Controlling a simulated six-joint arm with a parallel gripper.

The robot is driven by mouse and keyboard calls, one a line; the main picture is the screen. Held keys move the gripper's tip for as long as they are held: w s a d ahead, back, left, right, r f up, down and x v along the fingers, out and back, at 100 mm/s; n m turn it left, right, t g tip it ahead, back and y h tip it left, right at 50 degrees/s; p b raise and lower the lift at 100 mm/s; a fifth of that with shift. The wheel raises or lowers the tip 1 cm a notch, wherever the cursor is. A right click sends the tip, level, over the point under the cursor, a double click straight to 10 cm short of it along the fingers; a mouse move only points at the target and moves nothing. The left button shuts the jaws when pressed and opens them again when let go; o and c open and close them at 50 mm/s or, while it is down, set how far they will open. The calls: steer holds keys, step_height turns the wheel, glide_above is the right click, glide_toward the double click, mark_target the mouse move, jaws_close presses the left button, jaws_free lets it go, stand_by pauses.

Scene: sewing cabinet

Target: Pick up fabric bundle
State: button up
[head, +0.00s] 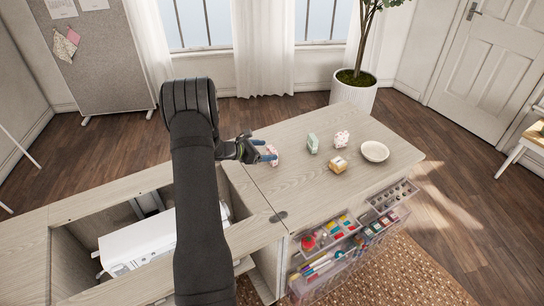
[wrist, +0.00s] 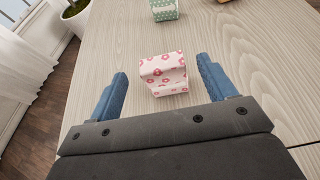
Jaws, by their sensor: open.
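A fabric bundle (wrist: 165,72), white with a pink-red floral print, stands on the pale wooden cabinet top. In the wrist view it lies between my two blue fingers, with a gap on both sides. In the head view the bundle (head: 273,154) is at the left part of the top, partly hidden by my gripper (head: 268,151). My gripper is open, its fingers reaching around the bundle without visibly touching it. A green-and-white patterned bundle (head: 312,143) stands to the right; its lower part also shows at the top of the wrist view (wrist: 164,9).
On the cabinet top (head: 300,195) are a yellow-orange bundle (head: 338,164), a pink-and-white spotted object (head: 342,138) and a white bowl (head: 374,151). An open compartment with a white machine (head: 140,245) lies left. Clear trays of supplies (head: 325,237) hang at the front.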

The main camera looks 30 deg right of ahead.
mark_target(276, 151)
steer(key=x, duration=0.5)
steer(key=shift+s+d+f, duration=0.1)
steer(key=shift+s, duration=0.05)
steer(key=c, duration=1)
steer(key=shift+c, duration=0.2)
steer(key=shift+r, duration=0.7)
step_height(276, 151, up, 3)
steer(key=shift+f, duration=0.1)
steer(key=s+d+r, duration=0.4)
steer(key=s+r, duration=0.3)
steer(key=s, duration=0.3)
steer(key=shift+s, duration=0.4)
